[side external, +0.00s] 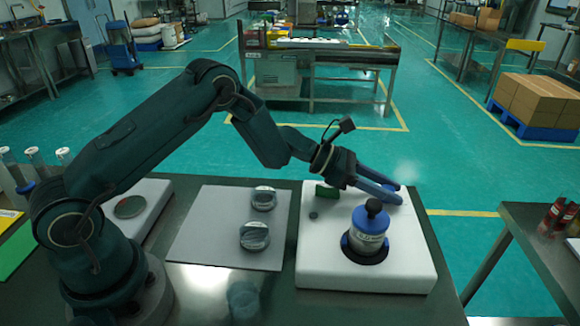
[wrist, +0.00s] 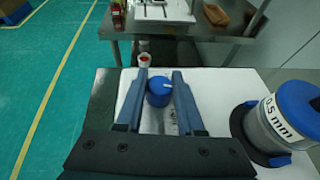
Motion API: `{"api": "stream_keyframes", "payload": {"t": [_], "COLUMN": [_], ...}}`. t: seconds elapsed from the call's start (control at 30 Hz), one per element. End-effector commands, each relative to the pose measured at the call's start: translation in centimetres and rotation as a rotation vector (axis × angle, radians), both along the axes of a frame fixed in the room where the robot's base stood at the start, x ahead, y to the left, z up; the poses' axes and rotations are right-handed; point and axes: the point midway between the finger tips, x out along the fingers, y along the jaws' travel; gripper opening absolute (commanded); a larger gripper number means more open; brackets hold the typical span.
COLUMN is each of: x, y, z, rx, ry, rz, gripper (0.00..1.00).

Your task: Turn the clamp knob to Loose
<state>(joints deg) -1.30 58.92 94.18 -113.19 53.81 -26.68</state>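The clamp knob (wrist: 159,92) is a round blue knob with a white pointer mark on top, on the white sieve base (wrist: 215,85). In the wrist view the two blue fingers of my gripper (wrist: 159,76) stand open, one on each side of the knob. I cannot tell whether they touch it. In the side view my gripper (side external: 392,193) reaches over the far right part of the base (side external: 325,268), and its fingers largely hide the knob. No Loose lettering can be read.
A sieve jar marked 0.5 mm (wrist: 275,120) stands in the base close to my gripper; it also shows in the side view (side external: 368,228). Left of the base, a grey mat (side external: 205,235) holds two round metal pieces (side external: 254,236). A small green part (side external: 326,191) sits on the base.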

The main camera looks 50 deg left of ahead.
Motion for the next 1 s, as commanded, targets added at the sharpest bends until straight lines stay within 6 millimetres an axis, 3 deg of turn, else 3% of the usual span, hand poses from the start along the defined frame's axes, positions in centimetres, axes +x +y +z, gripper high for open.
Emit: {"api": "stream_keyframes", "payload": {"t": [1.0], "x": [0.05], "y": [-0.08], "z": [0.13], "rx": [-0.003], "ry": [-0.003], "rz": [0.388], "gripper": [0.00]}}
